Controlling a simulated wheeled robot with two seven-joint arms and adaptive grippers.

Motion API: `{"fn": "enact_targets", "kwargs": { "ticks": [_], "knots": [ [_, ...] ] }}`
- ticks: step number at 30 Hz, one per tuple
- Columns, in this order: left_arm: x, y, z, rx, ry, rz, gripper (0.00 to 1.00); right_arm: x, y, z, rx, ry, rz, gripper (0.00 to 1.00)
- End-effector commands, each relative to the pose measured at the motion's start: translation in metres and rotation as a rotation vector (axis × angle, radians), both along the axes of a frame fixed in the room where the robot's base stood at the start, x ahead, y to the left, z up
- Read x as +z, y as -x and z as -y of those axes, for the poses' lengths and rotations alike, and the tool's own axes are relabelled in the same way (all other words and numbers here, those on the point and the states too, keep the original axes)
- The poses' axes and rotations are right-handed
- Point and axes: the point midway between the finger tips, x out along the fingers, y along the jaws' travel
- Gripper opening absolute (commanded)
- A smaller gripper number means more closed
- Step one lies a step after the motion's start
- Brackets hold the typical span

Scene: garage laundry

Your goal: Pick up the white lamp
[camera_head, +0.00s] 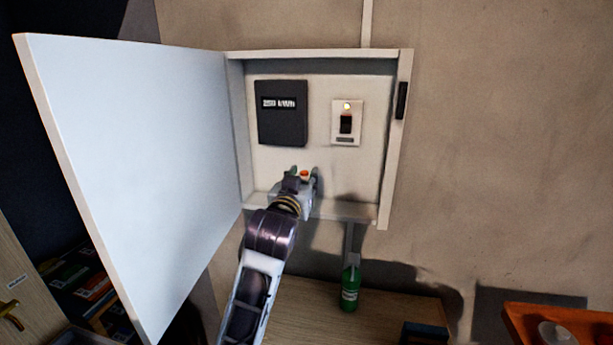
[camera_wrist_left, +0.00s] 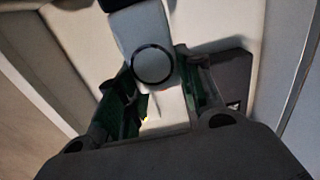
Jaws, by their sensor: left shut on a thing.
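My left gripper (camera_head: 303,172) reaches into the lower part of an open white wall cabinet (camera_head: 285,55). In the left wrist view its dark green fingers (camera_wrist_left: 160,95) stand on both sides of a pale thing with a black ring, which looks like the white lamp (camera_wrist_left: 145,35). The gripper is shut on this pale thing. Much of it is hidden by the gripper in the head view, so I cannot tell whether it touches the cabinet floor. My right gripper is not in view.
The cabinet door (camera_head: 140,170) stands wide open on the left. A dark meter (camera_head: 282,113) and a switch plate (camera_head: 346,137) with a lit yellow lamp are on the back panel. A green bottle (camera_head: 350,290) stands on the wooden table (camera_head: 300,310) below; an orange tray (camera_head: 565,318) is at right.

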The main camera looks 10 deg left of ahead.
Motion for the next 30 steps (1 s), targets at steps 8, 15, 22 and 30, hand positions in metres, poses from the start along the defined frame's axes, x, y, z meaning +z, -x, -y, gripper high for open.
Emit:
{"fn": "enact_targets", "kwargs": {
  "ticks": [8,15,22,30],
  "knots": [
    [-0.001,0.044,0.000,-0.001,0.001,0.002,0.10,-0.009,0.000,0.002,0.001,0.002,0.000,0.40],
    [0.000,0.069,0.000,0.000,0.000,0.002,0.10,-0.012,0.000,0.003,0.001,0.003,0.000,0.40],
    [0.000,0.079,0.000,0.000,0.001,0.001,0.10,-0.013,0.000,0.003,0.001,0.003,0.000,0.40],
    [0.001,0.079,0.000,0.000,0.000,0.001,0.10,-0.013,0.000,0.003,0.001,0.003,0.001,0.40]
  ]
}}
